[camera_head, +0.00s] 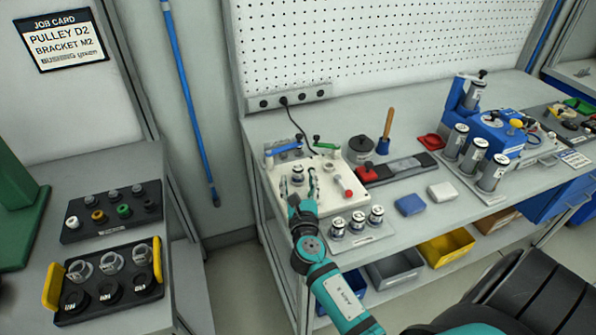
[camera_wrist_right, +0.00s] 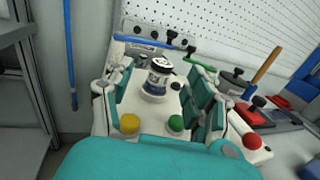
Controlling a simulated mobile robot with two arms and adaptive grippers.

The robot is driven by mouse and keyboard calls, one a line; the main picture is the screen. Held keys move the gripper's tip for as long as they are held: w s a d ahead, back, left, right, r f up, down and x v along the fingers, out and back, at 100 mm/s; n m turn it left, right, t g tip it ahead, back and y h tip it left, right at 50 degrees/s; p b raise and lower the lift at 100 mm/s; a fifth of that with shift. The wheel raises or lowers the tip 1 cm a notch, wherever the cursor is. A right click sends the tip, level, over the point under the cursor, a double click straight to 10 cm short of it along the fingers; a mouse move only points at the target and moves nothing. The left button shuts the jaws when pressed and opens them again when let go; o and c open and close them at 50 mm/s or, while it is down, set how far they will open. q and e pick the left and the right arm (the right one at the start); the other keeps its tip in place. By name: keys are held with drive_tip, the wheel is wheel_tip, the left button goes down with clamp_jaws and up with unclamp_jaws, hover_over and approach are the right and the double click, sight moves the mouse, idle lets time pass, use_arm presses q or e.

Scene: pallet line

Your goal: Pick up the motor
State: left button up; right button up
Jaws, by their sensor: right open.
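A motor (camera_head: 297,175), a short silver cylinder with a dark band, stands upright on a white fixture plate (camera_head: 327,203) on the bench. In the right wrist view the motor (camera_wrist_right: 159,76) shows between the two fingers, with a white label and dark top. My right gripper (camera_head: 298,182) is open, its fingers on either side of the motor in the picture. I cannot tell whether they touch it. In the wrist view the right gripper (camera_wrist_right: 158,88) shows a gap beside the motor. My left gripper is not in view.
Similar small cylinders (camera_head: 357,221) stand on a tray in front of the plate. Clamps with a blue handle (camera_head: 284,149) and a green handle (camera_head: 325,146) are behind the motor. A red button (camera_head: 349,193) is at right. Larger cylinders (camera_head: 473,155) stand farther right.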

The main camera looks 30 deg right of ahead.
sight(299, 171)
drive_tip(key=shift+w+d+r, duration=0.1)
drive_tip(key=shift+w+d, duration=0.2)
drive_tip(key=shift+w, duration=0.15)
drive_tip(key=x, duration=0.4)
drive_tip(key=shift+w+d, duration=0.15)
drive_tip(key=shift+d, duration=0.1)
clamp_jaws()
